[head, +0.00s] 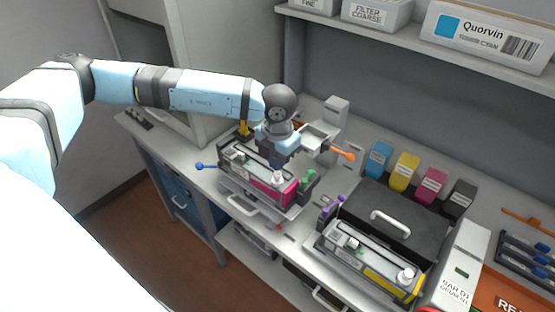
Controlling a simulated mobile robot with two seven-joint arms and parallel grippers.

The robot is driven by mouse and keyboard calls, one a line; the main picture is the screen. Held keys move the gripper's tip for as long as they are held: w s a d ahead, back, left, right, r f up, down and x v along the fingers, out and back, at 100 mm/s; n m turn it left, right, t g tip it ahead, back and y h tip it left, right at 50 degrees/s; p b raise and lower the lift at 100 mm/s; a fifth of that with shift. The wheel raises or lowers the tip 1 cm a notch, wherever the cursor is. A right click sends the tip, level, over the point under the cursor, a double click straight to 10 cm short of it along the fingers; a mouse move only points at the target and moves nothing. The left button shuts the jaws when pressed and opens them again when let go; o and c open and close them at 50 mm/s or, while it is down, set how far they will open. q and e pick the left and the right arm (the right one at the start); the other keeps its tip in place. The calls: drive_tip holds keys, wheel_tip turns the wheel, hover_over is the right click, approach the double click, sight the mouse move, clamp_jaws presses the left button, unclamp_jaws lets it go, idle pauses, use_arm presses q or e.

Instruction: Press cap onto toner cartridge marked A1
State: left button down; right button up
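A toner cartridge with a magenta end (270,186) lies in a grey cradle on the bench, centre left. A second toner cartridge with a yellow end (378,280) lies in a holder at front right. I cannot read an A1 mark on either. A small white cap-like piece (278,177) is at the magenta cartridge's near end; I cannot tell if it is seated. Another white round piece (405,275) is on the yellow cartridge. My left gripper (278,162) points down just above the magenta cartridge, by the white piece. Its fingers are too small and dark to read. My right gripper is out of view.
Cyan (379,159), yellow (404,172), magenta and black bottles stand behind a black lidded box (380,225). Orange (343,154), blue, green and purple-ended levers stick out around the cradles. A shelf (420,45) with boxes overhangs the back. A white labelled unit stands right.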

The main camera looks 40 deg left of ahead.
use_arm(q)
drive_tip(key=shift+f+b, duration=1.05)
drive_tip(key=shift+f, duration=0.15)
idle(0.3)
idle(0.3)
drive_tip(key=shift+r+p, duration=1.55)
drive_tip(key=shift+r, duration=2)
